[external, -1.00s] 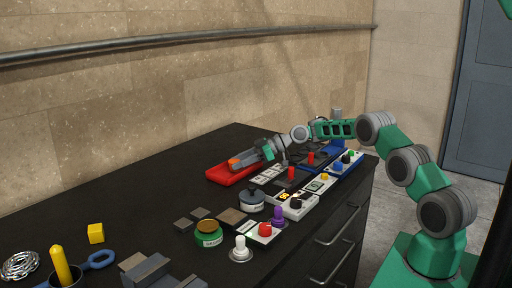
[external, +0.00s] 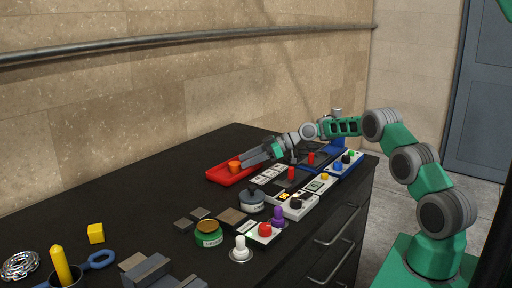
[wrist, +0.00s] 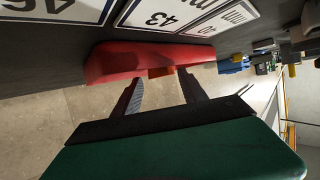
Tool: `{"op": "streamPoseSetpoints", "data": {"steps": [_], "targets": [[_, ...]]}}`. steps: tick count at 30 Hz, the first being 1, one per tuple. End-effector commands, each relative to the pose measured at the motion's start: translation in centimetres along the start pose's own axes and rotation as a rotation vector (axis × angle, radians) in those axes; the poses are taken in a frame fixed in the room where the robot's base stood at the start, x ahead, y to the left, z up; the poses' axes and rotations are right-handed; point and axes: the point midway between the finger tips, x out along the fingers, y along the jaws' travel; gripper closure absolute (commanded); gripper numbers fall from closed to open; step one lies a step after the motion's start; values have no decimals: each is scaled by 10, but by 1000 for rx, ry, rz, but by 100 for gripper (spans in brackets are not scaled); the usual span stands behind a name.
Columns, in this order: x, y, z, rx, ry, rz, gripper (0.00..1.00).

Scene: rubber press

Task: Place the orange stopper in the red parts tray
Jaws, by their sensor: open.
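The orange stopper (external: 235,167) sits in the red parts tray (external: 218,175) at the far side of the dark bench. In the wrist view the stopper (wrist: 161,71) shows as a small orange patch at the near edge of the red tray (wrist: 110,62). My gripper (external: 243,160) is open, its fingers pointing at the stopper from the right. In the wrist view the gripper's two fingers (wrist: 157,88) stand apart, with the stopper ahead between their lines and nothing held. How deep the stopper sits in the tray is hard to tell.
Number cards (external: 270,174) lie right of the tray. Panels with coloured knobs, a grey round-lidded pot (external: 252,200) and a green tin (external: 208,234) crowd the bench's front edge. A yellow cube (external: 96,233) stands at left. The bench's back left is clear.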

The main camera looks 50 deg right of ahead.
Motion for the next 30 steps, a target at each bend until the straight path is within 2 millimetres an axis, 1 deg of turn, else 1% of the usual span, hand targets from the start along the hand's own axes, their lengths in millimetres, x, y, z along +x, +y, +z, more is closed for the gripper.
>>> {"op": "streamPoseSetpoints", "data": {"steps": [1,3,7,11,13,14,16,17,18,20,21,23,24,26,27,29,30], "targets": [[-11,1,2,-1,1,4,50],[-24,1,2,0,0,3,50],[-39,0,1,0,1,1,50],[-41,-2,-3,1,-6,1,50],[-38,-8,-9,11,-31,6,50],[-36,-12,-13,18,-49,8,50],[-32,-29,-26,44,-113,23,50],[-31,-39,-32,60,-148,34,50],[-31,-55,-38,87,-201,51,50],[-33,-83,-43,131,-282,80,50],[-38,-102,-45,162,-335,103,50],[-48,-134,-44,208,-414,140,50],[-58,-157,-41,241,-465,168,50],[-76,-191,-32,292,-540,216,50],[-90,-214,-24,327,-587,250,50],[-113,-248,-7,381,-653,303,50],[-128,-268,5,415,-692,337,50]]}}
